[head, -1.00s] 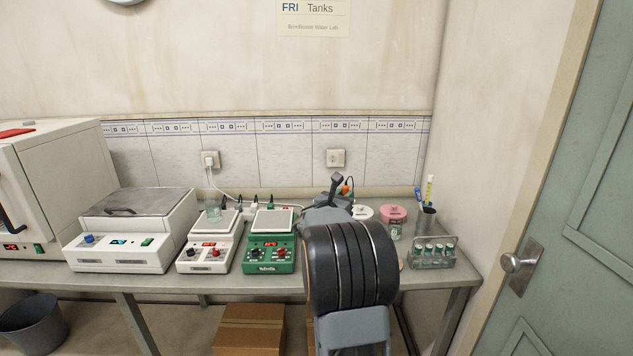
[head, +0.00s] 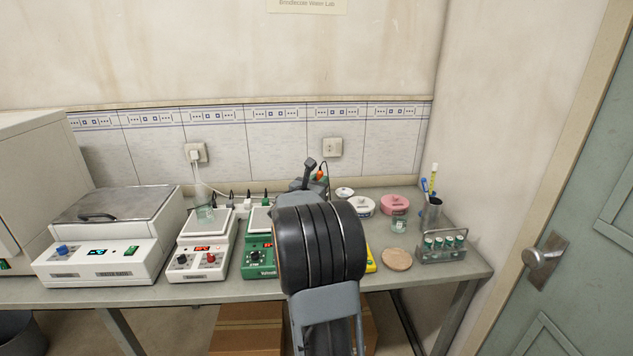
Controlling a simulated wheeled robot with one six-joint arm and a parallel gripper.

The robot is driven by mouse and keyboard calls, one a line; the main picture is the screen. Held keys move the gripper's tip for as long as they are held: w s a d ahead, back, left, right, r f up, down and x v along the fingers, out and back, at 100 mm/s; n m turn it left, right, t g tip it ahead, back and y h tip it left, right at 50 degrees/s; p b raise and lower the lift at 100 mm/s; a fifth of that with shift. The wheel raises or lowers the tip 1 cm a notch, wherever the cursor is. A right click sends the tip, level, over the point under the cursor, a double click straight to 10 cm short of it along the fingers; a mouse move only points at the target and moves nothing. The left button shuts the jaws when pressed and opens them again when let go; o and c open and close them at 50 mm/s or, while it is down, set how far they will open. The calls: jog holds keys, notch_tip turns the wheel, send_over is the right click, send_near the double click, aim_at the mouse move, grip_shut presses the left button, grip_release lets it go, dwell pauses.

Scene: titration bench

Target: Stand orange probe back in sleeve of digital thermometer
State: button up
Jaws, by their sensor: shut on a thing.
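My gripper (head: 311,174) is over the back of the bench, mostly hidden behind my own arm. A small orange piece, the orange probe (head: 319,176), shows at its right side with a dark cable at it. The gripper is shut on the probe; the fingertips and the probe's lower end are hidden. A yellow edge (head: 371,261) shows at the right of my arm, low on the bench. It may be the digital thermometer, but most of it is hidden and its sleeve cannot be seen.
A green hotplate (head: 258,258) and a white one (head: 202,247) with a beaker stand left. Right are a round cork mat (head: 397,259), a pink-lidded tub (head: 394,204), a white-lidded tub (head: 362,206), a vial rack (head: 441,247) and a pen cup (head: 432,214).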

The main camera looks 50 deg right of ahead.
jog(key=shift+f+b, duration=0.75)
jog(key=shift+f, duration=0.75)
jog(key=shift+r, duration=0.1)
jog(key=shift+a+f+b, duration=0.2)
jog(key=shift+f+b, duration=0.05)
jog(key=shift+b, duration=0.15)
jog(key=shift+f+b, duration=0.25)
jog(key=shift+b, duration=0.2)
jog(key=shift+f+b, duration=1.15)
jog(key=shift+f, duration=0.2)
jog(key=shift+f+b, duration=1.3)
jog(key=shift+b, duration=0.1)
jog(key=shift+f, duration=0.1)
